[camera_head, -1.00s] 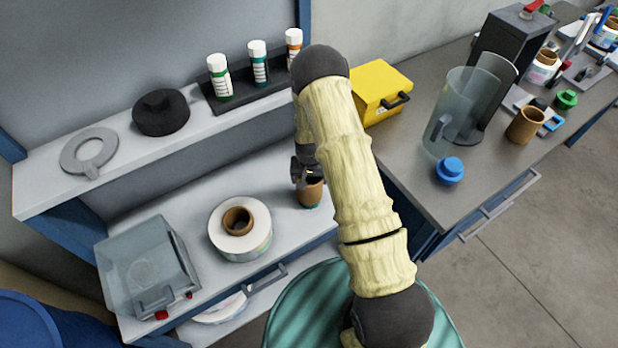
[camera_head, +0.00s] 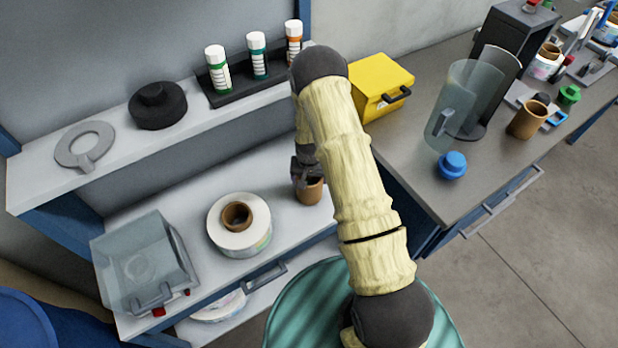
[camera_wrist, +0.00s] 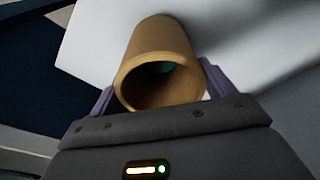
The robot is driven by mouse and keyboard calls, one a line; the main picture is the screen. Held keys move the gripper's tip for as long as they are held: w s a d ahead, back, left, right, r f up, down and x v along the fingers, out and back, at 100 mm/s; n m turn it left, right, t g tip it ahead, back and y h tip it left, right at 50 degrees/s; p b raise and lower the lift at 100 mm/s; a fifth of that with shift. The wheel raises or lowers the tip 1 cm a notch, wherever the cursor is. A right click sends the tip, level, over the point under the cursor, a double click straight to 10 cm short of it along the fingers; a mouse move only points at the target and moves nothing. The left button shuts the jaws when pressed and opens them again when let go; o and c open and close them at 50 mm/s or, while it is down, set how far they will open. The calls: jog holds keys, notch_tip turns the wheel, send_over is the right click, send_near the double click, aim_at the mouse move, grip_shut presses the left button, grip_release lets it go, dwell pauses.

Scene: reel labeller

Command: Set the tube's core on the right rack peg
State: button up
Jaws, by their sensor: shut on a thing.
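The brown cardboard core (camera_head: 309,191) is in my gripper (camera_head: 305,172), low over the white worktop, right of the label roll. In the wrist view the core (camera_wrist: 160,72) is upright between the two purple-grey fingers of my gripper (camera_wrist: 160,92), which are shut on its sides. I cannot tell whether the core's lower end touches the worktop. No other rack peg can be clearly made out.
A label roll (camera_head: 240,241) with its own brown core stands on the worktop (camera_head: 185,210). A clear-lidded box (camera_head: 143,262) is at its left. Several capped tubes stand in a black rack (camera_head: 230,96) on the shelf above. A yellow box (camera_head: 378,85) stands right of my arm.

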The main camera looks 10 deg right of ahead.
jog(key=o, duration=0.9)
jog(key=shift+s+a+r+b, duration=0.1)
jog(key=shift+s+r+b, duration=0.3)
jog(key=shift+r, duration=2.5)
jog(key=shift+s+a+r+b, duration=0.1)
jog(key=shift+s+r+b, duration=0.3)
jog(key=shift+r, duration=2.45)
jog(key=shift+s+a+r+b, duration=0.1)
jog(key=shift+s+r+b, duration=0.3)
jog(key=shift+r, duration=2.5)
jog(key=shift+w, duration=0.15)
jog(key=s+r+n, duration=0.1)
jog(key=s+r, duration=0.2)
jog(key=s, duration=0.3)
jog(key=s+r+n, duration=0.1)
jog(key=s+r, duration=0.3)
jog(key=s, duration=0.2)
jog(key=s+r+n+t, duration=0.1)
jog(key=s+r, duration=0.2)
jog(key=s, duration=0.3)
jog(key=shift+s+d+r, duration=0.25)
jog(key=shift+s+r, duration=0.1)
